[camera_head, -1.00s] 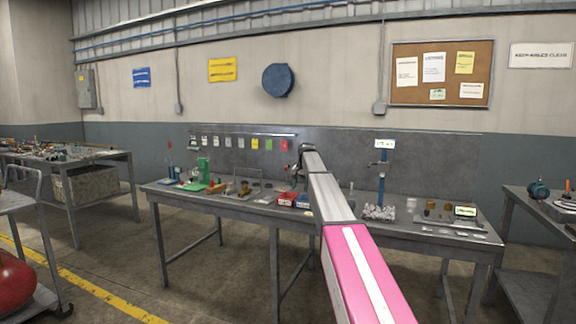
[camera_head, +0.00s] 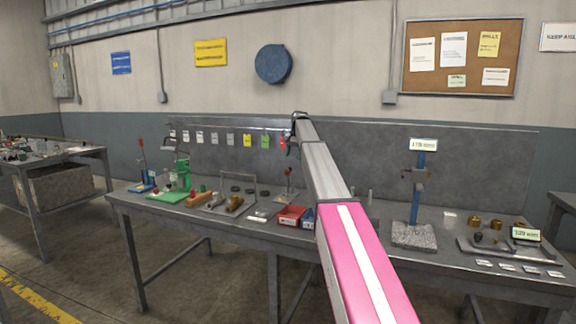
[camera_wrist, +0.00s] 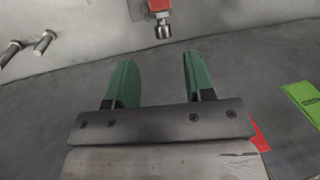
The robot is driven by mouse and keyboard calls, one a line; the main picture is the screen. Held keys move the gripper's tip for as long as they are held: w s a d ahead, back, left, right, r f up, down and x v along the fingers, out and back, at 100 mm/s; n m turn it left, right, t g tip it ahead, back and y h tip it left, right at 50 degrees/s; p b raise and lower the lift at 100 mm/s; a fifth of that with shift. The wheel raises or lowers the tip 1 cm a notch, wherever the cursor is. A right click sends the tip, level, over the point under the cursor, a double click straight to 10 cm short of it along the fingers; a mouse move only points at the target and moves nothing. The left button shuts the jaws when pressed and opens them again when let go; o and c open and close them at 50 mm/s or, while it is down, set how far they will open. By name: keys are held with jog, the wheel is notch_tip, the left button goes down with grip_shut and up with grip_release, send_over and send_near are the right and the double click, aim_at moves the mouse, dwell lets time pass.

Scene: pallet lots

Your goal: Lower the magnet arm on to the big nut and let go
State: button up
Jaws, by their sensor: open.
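My gripper (camera_head: 294,132) is at the end of my outstretched arm, in front of the grey back panel and above the bench. In the wrist view its two green-padded fingers (camera_wrist: 155,85) stand apart with nothing between them. A red part with a dark metal cylindrical end (camera_wrist: 162,27) shows beyond the fingertips at the top of the wrist view. I cannot tell whether it is the magnet arm. A small stand with a red top (camera_head: 289,173) is on the bench below my gripper. I cannot make out the big nut for certain.
Red bins (camera_head: 291,214) sit near the bench front. A green clamp fixture (camera_head: 178,178) is at left; a blue column gauge (camera_head: 418,190) on a stone base and brass pieces (camera_head: 474,221) are at right. Coloured cards, including a green one (camera_wrist: 302,98), hang on the panel.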

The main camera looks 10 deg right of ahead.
jog(key=f, duration=0.2)
jog(key=w+f, duration=0.1)
jog(key=f, duration=0.2)
jog(key=a+f, duration=0.1)
jog(key=f, duration=0.1)
jog(key=shift+w+a+f, duration=0.1)
jog(key=shift+w+f, duration=0.1)
jog(key=shift+w, duration=0.05)
grip_shut()
